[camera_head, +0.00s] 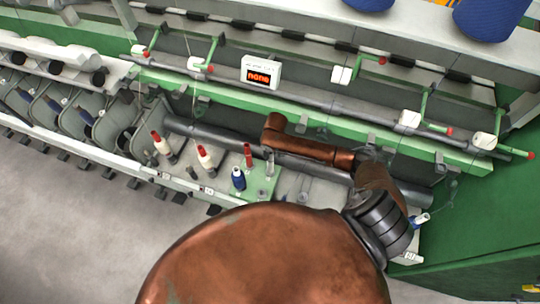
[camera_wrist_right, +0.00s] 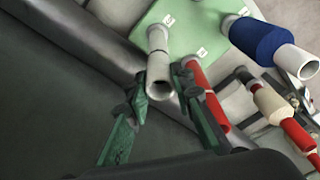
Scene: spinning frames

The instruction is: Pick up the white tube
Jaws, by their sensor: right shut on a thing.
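The white tube (camera_wrist_right: 158,62) is a pale, hollow cylinder. In the right wrist view its open end points toward the camera, and its far end is over the green plate (camera_wrist_right: 200,15); I cannot tell whether it touches the plate. My right gripper (camera_wrist_right: 163,88) has its green fingers on both sides of the tube, shut on it. In the head view the tube (camera_head: 270,164) shows small and pale beside the red tube (camera_head: 248,154), below the end of my right arm. The right fingers are hard to make out there. My left gripper is not in view.
A blue bobbin (camera_wrist_right: 257,40) stands on the plate close by, and a red tube (camera_wrist_right: 205,95) is just right of the fingers. Red-and-cream bobbins (camera_head: 205,157) stand farther left. A dark grey roller (camera_head: 215,134) and green rail (camera_head: 225,98) run behind.

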